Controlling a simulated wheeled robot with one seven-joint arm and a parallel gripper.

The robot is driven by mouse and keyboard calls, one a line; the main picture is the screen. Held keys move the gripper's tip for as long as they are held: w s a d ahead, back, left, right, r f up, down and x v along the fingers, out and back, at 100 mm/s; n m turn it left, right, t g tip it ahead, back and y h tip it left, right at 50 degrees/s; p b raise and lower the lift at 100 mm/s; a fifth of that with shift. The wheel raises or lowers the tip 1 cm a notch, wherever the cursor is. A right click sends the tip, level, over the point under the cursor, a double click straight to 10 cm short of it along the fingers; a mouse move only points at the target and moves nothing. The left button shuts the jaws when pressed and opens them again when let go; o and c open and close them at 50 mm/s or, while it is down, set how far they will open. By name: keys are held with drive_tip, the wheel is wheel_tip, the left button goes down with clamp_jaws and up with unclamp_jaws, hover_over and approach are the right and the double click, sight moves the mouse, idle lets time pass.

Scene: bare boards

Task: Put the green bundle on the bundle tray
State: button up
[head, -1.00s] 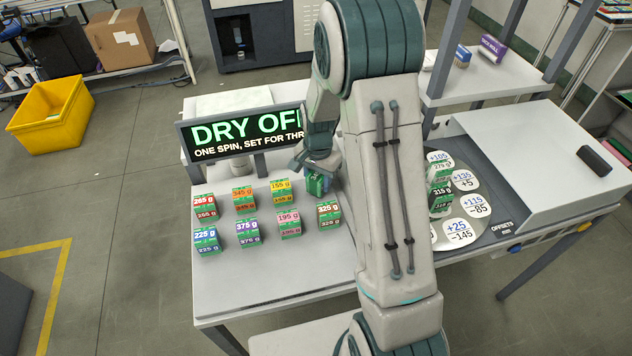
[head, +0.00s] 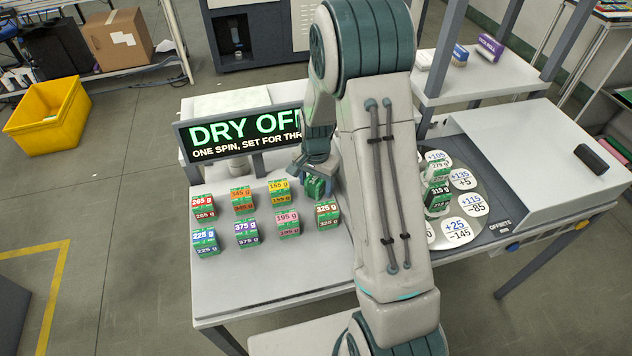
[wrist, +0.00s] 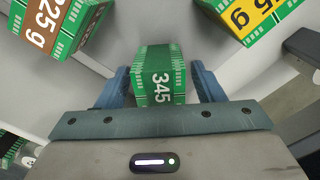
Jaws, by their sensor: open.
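The green bundle (wrist: 158,62), a block with a white "345" on a plain green face, sits between the fingers of my gripper (wrist: 160,84) in the wrist view. The fingers are open, one on each side, with a gap showing at both sides. In the head view my gripper (head: 316,184) is low over the back of the white bench, and the green bundle (head: 313,187) shows partly under it. My arm hides part of the bench beside it. I cannot tell which surface is the bundle tray.
Several labelled bundles stand close left and in front, including a yellow-labelled one (head: 279,192) and a brown-labelled one (head: 327,214). A lit sign (head: 240,133) stands behind.

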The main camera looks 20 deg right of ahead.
sight(316, 178)
wheel_tip(316, 178, up, 11)
drive_tip(key=shift+f+b, duration=0.1)
drive_tip(key=shift+b, duration=0.35)
drive_tip(key=s+r+n+t, duration=0.1)
drive_tip(key=s+r+n, duration=0.3)
drive_tip(key=s, duration=0.7)
drive_tip(key=s+r+n+t, duration=0.2)
drive_tip(key=s+r+n, duration=0.3)
drive_tip(key=s, duration=0.6)
drive_tip(key=shift+s+a+r, duration=0.15)
drive_tip(key=shift+a+r, duration=0.3)
drive_tip(key=shift+r, duration=0.35)
